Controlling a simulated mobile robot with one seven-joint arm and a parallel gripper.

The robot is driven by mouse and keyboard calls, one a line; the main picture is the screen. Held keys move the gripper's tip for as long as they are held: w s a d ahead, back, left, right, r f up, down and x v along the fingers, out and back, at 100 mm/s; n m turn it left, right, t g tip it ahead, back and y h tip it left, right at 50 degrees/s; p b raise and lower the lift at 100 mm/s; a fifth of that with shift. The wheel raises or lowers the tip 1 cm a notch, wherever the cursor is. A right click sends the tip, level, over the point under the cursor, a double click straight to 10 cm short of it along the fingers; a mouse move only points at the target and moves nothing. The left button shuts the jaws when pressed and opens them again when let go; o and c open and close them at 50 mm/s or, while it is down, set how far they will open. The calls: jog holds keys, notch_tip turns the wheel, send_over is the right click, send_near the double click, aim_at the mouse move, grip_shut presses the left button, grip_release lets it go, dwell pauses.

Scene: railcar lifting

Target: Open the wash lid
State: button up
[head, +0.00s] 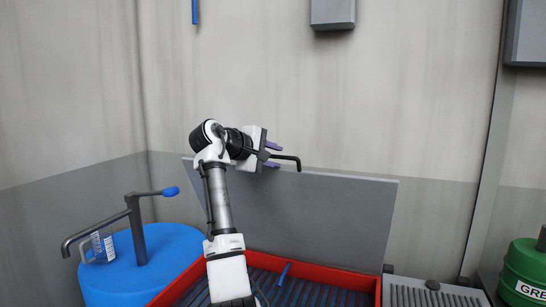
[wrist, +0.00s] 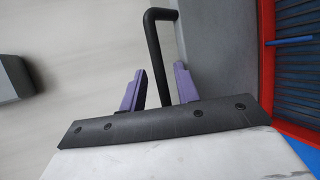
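The wash lid is a flat grey panel (head: 330,215) standing raised, near upright, along the back of the red-rimmed wash basin (head: 300,264). Its grey face also shows in the wrist view (wrist: 222,50). A black bent bar handle (head: 287,157) shows at the lid's top edge, and it rises between my fingers in the wrist view (wrist: 157,55). My gripper (head: 272,155) is at the lid's upper left edge. Its purple fingers (wrist: 160,88) stand apart on either side of the bar, with gaps visible. The far end of the grip is partly hidden by the gripper body.
A blue drum (head: 150,265) with a grey crank and blue grip (head: 170,191) stands at the left. A green drum (head: 526,270) stands at the far right. A grey wall box (head: 333,12) hangs above. A small blue bar (head: 284,273) shows in the basin.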

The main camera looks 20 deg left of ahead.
jog(key=b+v, duration=0.4)
jog(key=v, duration=0.9)
jog(key=shift+s+r, duration=0.2)
jog(key=shift+s, duration=0.1)
jog(key=shift+a, duration=0.15)
